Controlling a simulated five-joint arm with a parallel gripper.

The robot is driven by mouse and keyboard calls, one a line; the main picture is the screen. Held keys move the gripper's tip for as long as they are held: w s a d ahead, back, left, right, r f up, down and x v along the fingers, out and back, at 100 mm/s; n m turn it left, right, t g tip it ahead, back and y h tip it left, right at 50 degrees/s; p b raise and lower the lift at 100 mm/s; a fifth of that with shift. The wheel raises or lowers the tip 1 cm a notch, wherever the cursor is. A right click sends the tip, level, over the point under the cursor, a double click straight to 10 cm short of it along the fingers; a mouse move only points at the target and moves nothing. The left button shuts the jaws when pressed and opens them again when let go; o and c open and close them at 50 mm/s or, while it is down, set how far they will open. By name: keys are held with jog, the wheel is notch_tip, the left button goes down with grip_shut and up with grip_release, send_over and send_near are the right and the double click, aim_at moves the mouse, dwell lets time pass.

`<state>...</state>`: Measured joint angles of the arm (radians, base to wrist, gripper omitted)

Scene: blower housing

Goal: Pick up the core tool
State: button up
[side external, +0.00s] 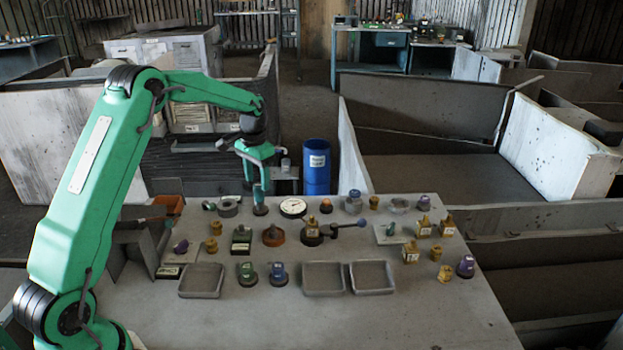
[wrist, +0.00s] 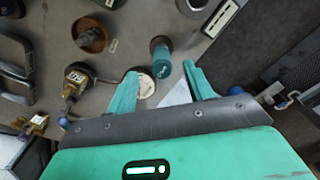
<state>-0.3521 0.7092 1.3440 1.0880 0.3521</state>
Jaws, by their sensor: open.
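A teal upright cylinder with a dark base, which looks like the core tool, stands on the table below my gripper; no label names it. In the wrist view the teal tool (wrist: 161,58) shows between and just beyond the two teal fingertips. In the side external view its lower part (side external: 260,208) shows under my gripper (side external: 258,186), whose fingers cover the upper part. My gripper (wrist: 160,68) is open, with a gap on both sides of the tool. Whether a finger touches it I cannot tell.
A white dial gauge (side external: 293,207) stands just right of the tool, and a grey ring (side external: 228,207) just left. A brown round part (side external: 273,235) and a gold-topped part with a blue-ended handle (side external: 312,234) stand nearer the front. Empty trays (side external: 201,281) lie in front.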

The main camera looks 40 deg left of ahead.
aim_at(258, 185)
jog(key=shift+w+f, duration=0.15)
jog(key=shift+f, duration=2.45)
jog(key=c, duration=1.1)
jog(key=shift+a+r, duration=0.1)
